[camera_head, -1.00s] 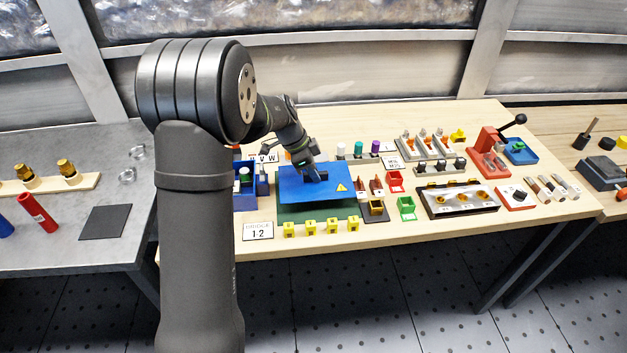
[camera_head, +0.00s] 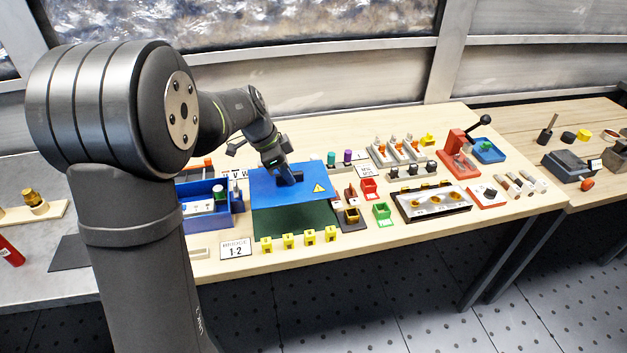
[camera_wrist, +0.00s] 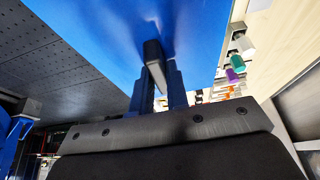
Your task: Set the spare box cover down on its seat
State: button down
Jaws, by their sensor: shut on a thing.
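The spare box cover is a flat blue plate (camera_head: 262,186) with a yellow warning triangle and a dark handle on top. My gripper (camera_head: 287,177) is shut on that handle from above. The wrist view shows the two fingers (camera_wrist: 157,85) closed around the dark handle, with the blue plate (camera_wrist: 105,25) filling the upper middle. The cover looks level and sits over the back part of a dark green mat (camera_head: 295,222). I cannot tell how high above the mat it is. Which spot is its seat is not clear.
Several yellow numbered blocks (camera_head: 288,241) and a "BRIDGE 1-2" sign (camera_head: 236,249) line the front. A blue bin (camera_head: 208,221) stands close on the left. Red (camera_head: 369,189) and green (camera_head: 383,212) holders stand right of the cover. Bare wood shows along the table's front edge.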

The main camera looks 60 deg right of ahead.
jog(key=w+a+r, duration=0.1)
jog(key=w+a, duration=0.6)
jog(key=w, duration=0.4)
jog(key=w+a, duration=0.7)
jog(key=w, duration=0.5)
jog(key=shift+r, duration=0.4)
jog(key=shift+f, duration=2.9)
jog(key=shift+f, duration=0.85)
jog(key=c, duration=1.3)
grip_release()
